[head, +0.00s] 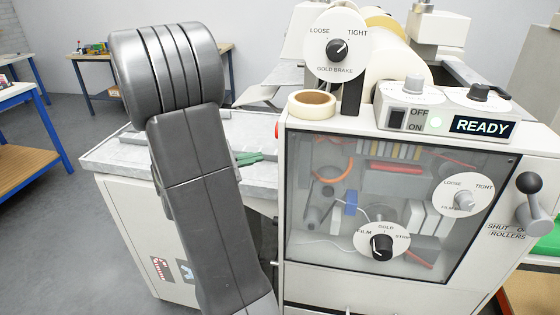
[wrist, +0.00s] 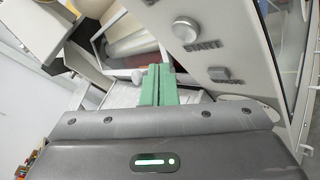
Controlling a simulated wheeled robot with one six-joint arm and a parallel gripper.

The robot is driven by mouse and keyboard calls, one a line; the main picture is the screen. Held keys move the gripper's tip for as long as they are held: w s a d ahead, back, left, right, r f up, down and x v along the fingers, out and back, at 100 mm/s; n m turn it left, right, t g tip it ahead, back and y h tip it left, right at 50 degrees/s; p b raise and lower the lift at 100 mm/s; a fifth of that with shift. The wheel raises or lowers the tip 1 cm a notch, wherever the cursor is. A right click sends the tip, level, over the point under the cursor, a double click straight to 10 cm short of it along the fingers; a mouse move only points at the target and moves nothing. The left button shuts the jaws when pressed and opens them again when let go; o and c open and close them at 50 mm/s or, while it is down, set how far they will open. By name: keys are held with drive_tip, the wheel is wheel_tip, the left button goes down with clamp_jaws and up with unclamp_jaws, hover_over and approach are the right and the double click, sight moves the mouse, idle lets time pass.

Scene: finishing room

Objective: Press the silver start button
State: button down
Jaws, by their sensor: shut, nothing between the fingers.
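The silver start button (wrist: 185,29) is a round metal button on the machine's pale side panel, with the word START under it in the wrist view. My gripper (wrist: 158,72) shows there as two green fingers, shut together with nothing between them. Their tips are to the lower left of the button in the picture and appear apart from it. In the head view, my green fingers (head: 249,158) show beside the machine's left side, partly behind my arm. The start button is not visible in the head view.
A dark button (wrist: 218,74) with a label sits below the start button. The machine's front has a glass window (head: 330,200), several dials and a READY display (head: 482,126). A tape roll (head: 312,104) lies on top. A grey table surface (head: 115,150) lies left of the machine.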

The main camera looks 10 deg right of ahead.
drive_tip(key=shift+s+d+b, duration=0.2)
drive_tip(key=shift+d, duration=0.45)
drive_tip(key=shift+s+d+b, duration=0.2)
drive_tip(key=shift+d, duration=0.45)
idle(1.1)
drive_tip(key=shift+s+d, duration=0.15)
drive_tip(key=shift+d, duration=0.25)
